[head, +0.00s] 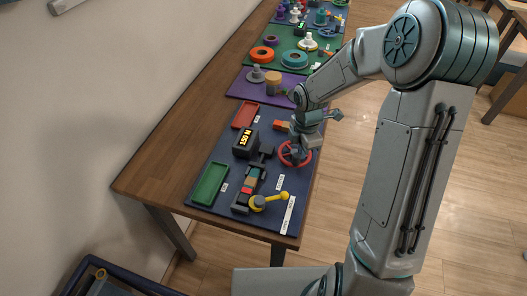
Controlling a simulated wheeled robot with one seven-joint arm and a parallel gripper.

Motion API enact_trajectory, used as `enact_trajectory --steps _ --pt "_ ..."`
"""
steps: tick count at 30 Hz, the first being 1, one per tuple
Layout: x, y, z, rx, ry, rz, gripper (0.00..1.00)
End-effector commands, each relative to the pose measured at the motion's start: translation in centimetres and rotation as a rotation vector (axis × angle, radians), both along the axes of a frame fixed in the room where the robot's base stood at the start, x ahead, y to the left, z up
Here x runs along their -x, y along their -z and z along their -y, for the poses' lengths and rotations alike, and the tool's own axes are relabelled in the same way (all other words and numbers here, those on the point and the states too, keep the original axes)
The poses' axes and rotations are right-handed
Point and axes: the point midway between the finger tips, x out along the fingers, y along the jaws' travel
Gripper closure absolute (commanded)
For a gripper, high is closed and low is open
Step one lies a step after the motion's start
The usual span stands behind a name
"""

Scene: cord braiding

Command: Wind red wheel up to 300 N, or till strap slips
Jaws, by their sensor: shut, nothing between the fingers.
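The red wheel (283,158) is at the right edge of the near dark blue mat (217,150). My gripper (297,152) is down at the wheel, pointing downward over its middle. The jaws are shut with nothing gripped; at this size I cannot tell whether they touch the wheel. A black box with a lit yellow display (246,141) stands left of the wheel and seems to read 150 N. Nearer is a dark fixture holding a teal and brown piece (251,180). I cannot make out a strap for certain.
A yellow lever (269,200) sits at the fixture's near end. A green tray (210,184) and a red tray (245,115) lie along the mat's left side. Purple and green mats with spools are farther along the wooden table (165,157). The table's left strip is clear.

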Motion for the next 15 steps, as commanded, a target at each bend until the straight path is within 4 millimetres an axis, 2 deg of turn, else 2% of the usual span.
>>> enact_trajectory --steps 9,12,15 --pt "0.0 -0.01 0.01 0.0 0.0 0.0 1.0" --pt "0.0 0.0 0.0 0.0 0.0 0.0 0.77" --pt "0.0 0.0 0.0 0.0 0.0 0.0 0.77"
